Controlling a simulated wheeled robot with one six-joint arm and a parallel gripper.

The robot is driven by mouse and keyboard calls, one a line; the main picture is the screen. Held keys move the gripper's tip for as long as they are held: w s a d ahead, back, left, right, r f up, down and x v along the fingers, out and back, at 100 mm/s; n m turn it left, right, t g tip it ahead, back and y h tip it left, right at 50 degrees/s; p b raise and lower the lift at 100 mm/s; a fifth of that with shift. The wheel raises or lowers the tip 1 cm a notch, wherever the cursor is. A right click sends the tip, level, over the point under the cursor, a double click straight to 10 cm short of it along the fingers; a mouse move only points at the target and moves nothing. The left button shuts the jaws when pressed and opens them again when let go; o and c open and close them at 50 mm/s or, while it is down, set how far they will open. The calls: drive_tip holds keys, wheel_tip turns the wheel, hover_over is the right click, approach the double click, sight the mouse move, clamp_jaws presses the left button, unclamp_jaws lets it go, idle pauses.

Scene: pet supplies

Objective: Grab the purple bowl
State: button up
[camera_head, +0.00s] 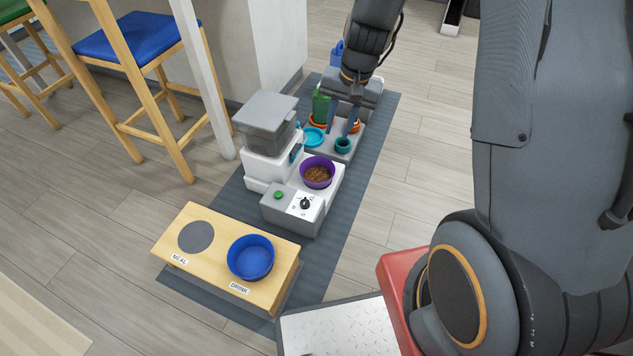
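The purple bowl (304,181) holds brown food pellets. It sits upright on the low tray of a white and grey feeder machine (268,168), just behind a front panel with a dial (304,204) and a green button (279,195). My gripper (343,132) points down beyond the bowl, higher in the picture and a little to its right. Its two dark fingers are apart, above a small teal cup (343,146), and I see nothing between them. The gripper does not touch the purple bowl.
A wooden stand (215,262) with a blue bowl (250,258) in its "DRINK" place stands in front; its "MEAL" place is an empty grey disc. Behind the feeder, a grey station holds a light-blue dish (313,137) and a green container (321,107). Stools stand left. Floor right is clear.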

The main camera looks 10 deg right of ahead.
drive_tip(key=w+f+m+b, duration=0.1)
drive_tip(key=w+f+b, duration=0.35)
drive_tip(key=f, duration=0.45)
drive_tip(key=w+f+m+b, duration=0.25)
drive_tip(key=w+f, duration=0.25)
drive_tip(key=f, duration=0.4)
drive_tip(key=m+t+b, duration=0.1)
drive_tip(key=m+b, duration=0.2)
drive_tip(key=b, duration=0.7)
approach(328, 180)
drive_tip(key=s+a+x, duration=0.1)
drive_tip(key=x, duration=0.4)
drive_tip(key=b+x, duration=0.1)
drive_tip(key=x, duration=0.1)
drive_tip(key=b+x, duration=0.1)
drive_tip(key=w+d+b+x, duration=0.1)
drive_tip(key=x, duration=0.1)
drive_tip(key=shift+w+a+f, duration=0.1)
drive_tip(key=shift+a+f, duration=0.05)
drive_tip(key=shift+f, duration=0.15)
drive_tip(key=shift+r, duration=0.1)
clamp_jaws()
